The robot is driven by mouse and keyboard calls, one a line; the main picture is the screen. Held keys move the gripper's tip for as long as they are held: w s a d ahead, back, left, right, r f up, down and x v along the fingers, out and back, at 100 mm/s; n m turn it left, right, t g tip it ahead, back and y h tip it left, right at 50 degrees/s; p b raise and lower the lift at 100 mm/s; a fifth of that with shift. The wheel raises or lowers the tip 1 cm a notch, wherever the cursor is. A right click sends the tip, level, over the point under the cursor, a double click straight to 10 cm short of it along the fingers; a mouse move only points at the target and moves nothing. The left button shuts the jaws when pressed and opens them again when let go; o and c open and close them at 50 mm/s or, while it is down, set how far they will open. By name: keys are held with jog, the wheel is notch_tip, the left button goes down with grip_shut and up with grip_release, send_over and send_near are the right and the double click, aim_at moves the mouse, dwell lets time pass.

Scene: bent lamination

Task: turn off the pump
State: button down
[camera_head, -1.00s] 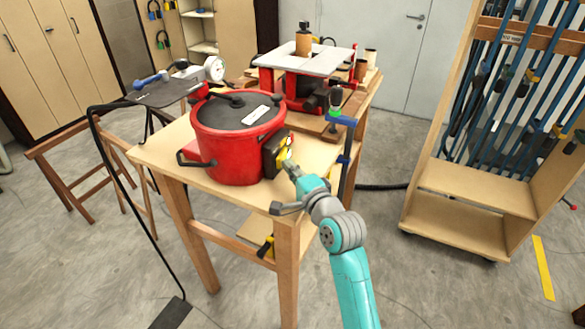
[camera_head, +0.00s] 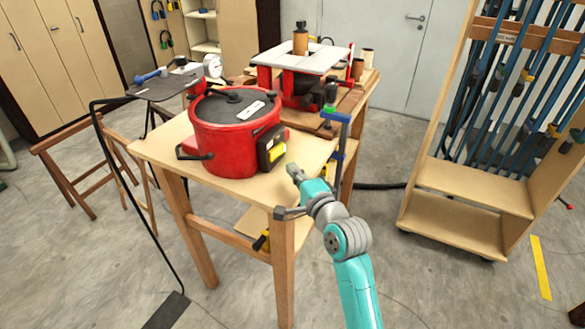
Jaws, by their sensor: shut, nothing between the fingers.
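The red pot-shaped pump (camera_head: 222,135) with a dark lid stands on the wooden table. A dark box (camera_head: 264,143) is mounted on its right side, with a yellow part (camera_head: 277,153) on its face. Markings or the switch position on this part are too small to make out. My gripper (camera_head: 292,170) is shut and empty. It is to the lower right of the box, apart from it, near the table's right edge.
A wooden rack (camera_head: 470,188) stands at right. Concrete floor is open between them.

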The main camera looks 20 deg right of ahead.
jog(key=s+a, duration=0.1)
jog(key=s, duration=0.7)
jog(key=shift+s, duration=0.15)
jog(key=s+d+f+n+g+h, duration=0.15)
jog(key=s+f+n, duration=0.45)
jog(key=s+f, duration=1.1)
jog(key=s+r+n+g+h, duration=0.1)
jog(key=s+n, duration=0.9)
jog(key=s, duration=1.7)
jog(key=shift+s+a+r, duration=0.15)
jog(key=shift+a+r, duration=0.05)
jog(key=shift+r, duration=0.2)
jog(key=shift+a+g, duration=0.1)
jog(key=shift+g, duration=0.15)
